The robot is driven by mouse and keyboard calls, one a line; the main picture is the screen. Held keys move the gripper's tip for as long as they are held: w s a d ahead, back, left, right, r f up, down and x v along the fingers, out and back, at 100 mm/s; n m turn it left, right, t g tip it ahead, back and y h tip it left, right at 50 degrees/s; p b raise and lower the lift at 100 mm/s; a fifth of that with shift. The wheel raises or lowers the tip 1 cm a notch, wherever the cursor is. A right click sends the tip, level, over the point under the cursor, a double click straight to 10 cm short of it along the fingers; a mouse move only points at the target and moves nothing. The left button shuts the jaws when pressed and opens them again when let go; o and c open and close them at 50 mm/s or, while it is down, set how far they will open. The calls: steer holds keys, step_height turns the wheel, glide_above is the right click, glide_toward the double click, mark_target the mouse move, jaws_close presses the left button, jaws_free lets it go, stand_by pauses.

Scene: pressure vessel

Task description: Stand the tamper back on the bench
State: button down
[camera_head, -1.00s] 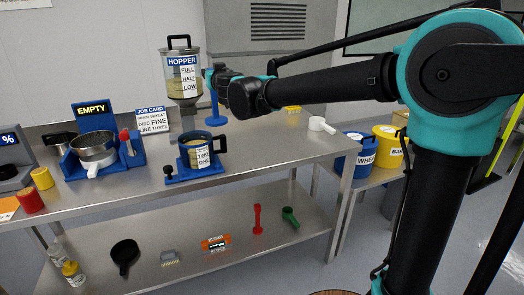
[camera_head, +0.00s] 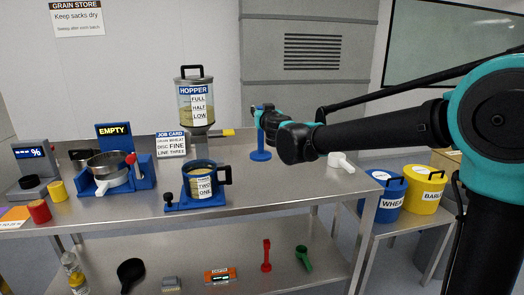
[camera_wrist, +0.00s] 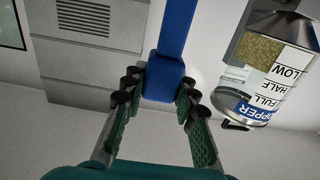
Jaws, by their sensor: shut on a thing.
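The blue tamper is upright, with a shaft (camera_head: 260,140) and a flat round foot. It is to the right of the hopper, above or on the bench top (camera_head: 290,185). I cannot tell if the foot touches the steel. My gripper (camera_head: 262,113) is shut on its upper end in the head view. In the wrist view, my gripper (camera_wrist: 160,82) has its fingers on either side of the blue tamper block (camera_wrist: 163,84), and the shaft runs off the top edge of the upside-down picture.
The hopper (camera_head: 196,108) stands behind and left of the tamper. A blue measuring cup (camera_head: 203,182) sits in front of it on a blue stand. A white scoop (camera_head: 341,161) lies to the right. A yellow piece (camera_head: 228,132) is behind. Bare steel lies around the foot.

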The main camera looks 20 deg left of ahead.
mark_target(261, 144)
step_height(261, 144, down, 13)
steer(key=shift+f, duration=0.1)
stand_by(0.4)
steer(key=shift+f, duration=0.1)
steer(key=c, duration=1.2)
jaws_free()
steer(key=shift+s, duration=0.25)
steer(key=v, duration=1.1)
steer(key=shift+s+d, duration=0.2)
steer(key=shift+s, duration=0.1)
